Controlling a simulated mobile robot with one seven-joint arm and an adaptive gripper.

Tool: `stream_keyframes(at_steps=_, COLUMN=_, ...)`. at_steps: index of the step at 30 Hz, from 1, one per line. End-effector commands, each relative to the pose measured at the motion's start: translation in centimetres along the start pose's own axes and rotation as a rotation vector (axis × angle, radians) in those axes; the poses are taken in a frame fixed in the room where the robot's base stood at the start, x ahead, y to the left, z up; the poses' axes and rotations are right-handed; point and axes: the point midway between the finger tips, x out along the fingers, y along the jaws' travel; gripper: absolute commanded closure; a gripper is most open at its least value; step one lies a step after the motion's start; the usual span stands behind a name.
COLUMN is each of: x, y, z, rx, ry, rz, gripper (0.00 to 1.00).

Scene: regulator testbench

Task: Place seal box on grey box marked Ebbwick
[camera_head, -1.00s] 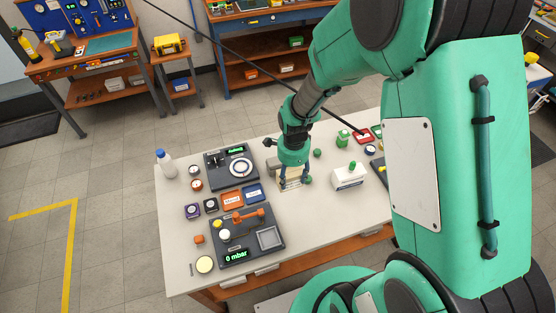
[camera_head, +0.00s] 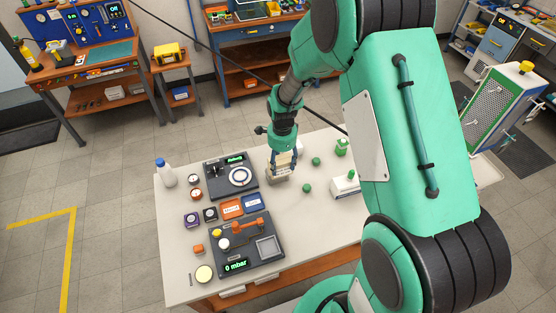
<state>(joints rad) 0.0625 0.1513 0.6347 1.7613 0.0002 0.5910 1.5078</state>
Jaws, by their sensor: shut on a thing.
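My gripper (camera_head: 284,164) points down over the left-middle part of the white table (camera_head: 315,221). It is shut on a small beige box, the seal box (camera_head: 284,160), held between the fingers. A grey box (camera_head: 277,177) with a pale front stands right below it, partly covered by the held box and the fingers. Its marking is too small to read. I cannot tell whether the two boxes touch.
Left of the grey box are a dark dial unit (camera_head: 232,174), orange (camera_head: 232,208) and blue (camera_head: 253,203) trays, and a scale-like unit (camera_head: 247,241) reading 0 mbar. On the right are green knobs (camera_head: 316,161) and a white box (camera_head: 345,186). A bottle (camera_head: 165,172) stands at the back left.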

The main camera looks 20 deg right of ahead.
Motion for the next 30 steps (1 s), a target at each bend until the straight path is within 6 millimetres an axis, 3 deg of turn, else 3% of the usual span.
stream_keyframes(at_steps=6, x=0.3, y=-3.3, z=-0.2, rx=0.0, ry=0.0, rz=0.001, gripper=0.88)
stream_keyframes(at_steps=11, x=0.4, y=-4.7, z=-0.3, rx=0.0, ry=0.0, rz=-0.001, gripper=0.88)
stream_keyframes(at_steps=24, x=0.6, y=-4.9, z=-0.3, rx=0.0, ry=0.0, rz=0.001, gripper=0.88)
stream_keyframes(at_steps=30, x=2.3, y=-4.8, z=-0.3, rx=0.0, ry=0.0, rz=0.004, gripper=0.88)
